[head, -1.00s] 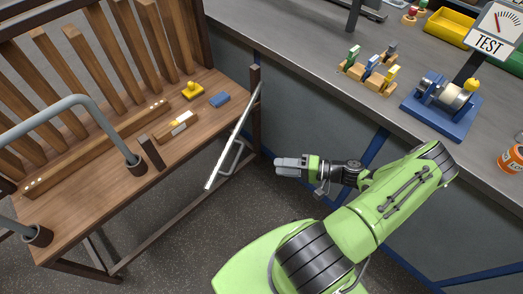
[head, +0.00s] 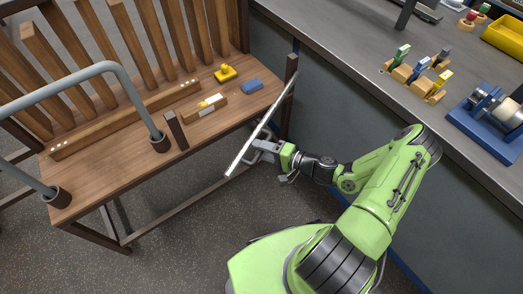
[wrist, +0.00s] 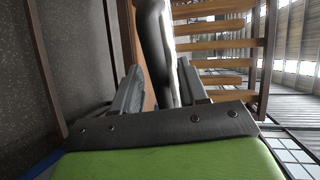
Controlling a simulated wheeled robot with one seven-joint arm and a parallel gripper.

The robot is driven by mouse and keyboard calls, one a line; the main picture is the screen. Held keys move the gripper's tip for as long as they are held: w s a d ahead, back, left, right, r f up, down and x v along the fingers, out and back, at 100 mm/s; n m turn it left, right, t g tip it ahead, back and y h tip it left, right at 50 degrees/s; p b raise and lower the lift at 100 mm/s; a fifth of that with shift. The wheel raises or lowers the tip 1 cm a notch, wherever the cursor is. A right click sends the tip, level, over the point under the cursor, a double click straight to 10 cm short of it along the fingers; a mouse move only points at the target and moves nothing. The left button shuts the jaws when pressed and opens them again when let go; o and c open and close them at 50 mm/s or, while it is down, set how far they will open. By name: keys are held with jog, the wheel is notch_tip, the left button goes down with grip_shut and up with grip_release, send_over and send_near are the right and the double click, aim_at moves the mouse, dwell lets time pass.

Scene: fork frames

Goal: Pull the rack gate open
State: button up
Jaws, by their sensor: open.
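The rack gate (head: 245,150) is a thin panel seen nearly edge-on in the head view, at the right end of the wooden rack by its corner post (head: 291,75). A grey bar handle (head: 268,133) stands off its right face. My gripper (head: 263,150) is at the lower part of this handle. In the wrist view the two fingers (wrist: 158,92) are apart, with a dark, shiny bar (wrist: 155,45), likely the handle, running between them. I cannot tell whether either finger touches it. How far the gate stands from closed is unclear.
A grey workbench (head: 350,45) with small fixtures runs along the right, beside my arm. Speckled floor (head: 185,240) is open in front of the rack.

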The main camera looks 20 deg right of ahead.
jog(key=shift+w+a, duration=0.2)
grip_shut()
jog(key=shift+s+d, duration=0.15)
